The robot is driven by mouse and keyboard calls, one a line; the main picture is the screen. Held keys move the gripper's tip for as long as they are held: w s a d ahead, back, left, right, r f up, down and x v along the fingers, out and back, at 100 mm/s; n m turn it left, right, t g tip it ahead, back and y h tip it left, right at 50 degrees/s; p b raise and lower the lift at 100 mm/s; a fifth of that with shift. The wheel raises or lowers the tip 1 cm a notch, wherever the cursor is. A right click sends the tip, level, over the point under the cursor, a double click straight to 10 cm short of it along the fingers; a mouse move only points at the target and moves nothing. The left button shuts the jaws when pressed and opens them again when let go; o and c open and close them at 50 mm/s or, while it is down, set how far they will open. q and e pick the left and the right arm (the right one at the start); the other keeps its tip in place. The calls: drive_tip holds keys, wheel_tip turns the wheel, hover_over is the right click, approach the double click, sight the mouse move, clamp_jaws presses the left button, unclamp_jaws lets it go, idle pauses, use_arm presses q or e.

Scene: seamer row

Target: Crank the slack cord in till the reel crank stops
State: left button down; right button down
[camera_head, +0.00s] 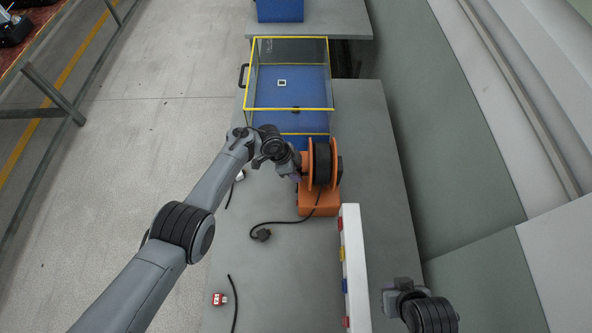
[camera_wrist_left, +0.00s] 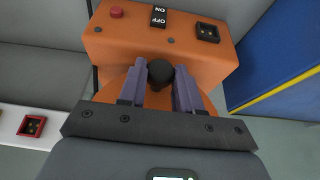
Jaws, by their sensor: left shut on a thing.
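The orange cord reel (camera_head: 322,165) with a black drum stands on the grey bench in the head view, on an orange base (camera_head: 318,203). A black cord (camera_head: 290,221) runs from it over the bench to a plug (camera_head: 262,235). My left gripper (camera_head: 292,176) is at the reel's left side. In the left wrist view my left gripper (camera_wrist_left: 159,88) has its two purple-grey fingers on either side of the round black crank knob (camera_wrist_left: 160,72), shut on it. The orange base (camera_wrist_left: 160,40) fills the top there. My right gripper (camera_head: 403,289) is at the lower right, away from the reel; its fingers are unclear.
A yellow-edged clear case (camera_head: 290,95) with a blue floor stands behind the reel. A white panel (camera_head: 354,270) with coloured blocks stands in front. A red-and-white socket (camera_head: 219,299) and another black cord (camera_head: 234,300) lie at the bench's left front.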

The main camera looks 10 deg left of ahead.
use_arm(q)
drive_tip(key=shift+w+a+r+m+t+p, duration=0.1)
drive_tip(key=shift+w+m+t+p, duration=0.25)
drive_tip(key=shift+t, duration=0.75)
drive_tip(key=shift+w+d+f+m+t+p, duration=0.1)
drive_tip(key=shift+w+t+p, duration=0.3)
drive_tip(key=shift+t, duration=0.7)
drive_tip(key=shift+w+a+r+m+t+p, duration=0.1)
drive_tip(key=shift+w+m+t+p, duration=0.3)
drive_tip(key=shift+t, duration=0.7)
drive_tip(key=shift+s, duration=0.1)
drive_tip(key=c, duration=0.8)
unclamp_jaws()
drive_tip(key=shift+r, duration=0.15)
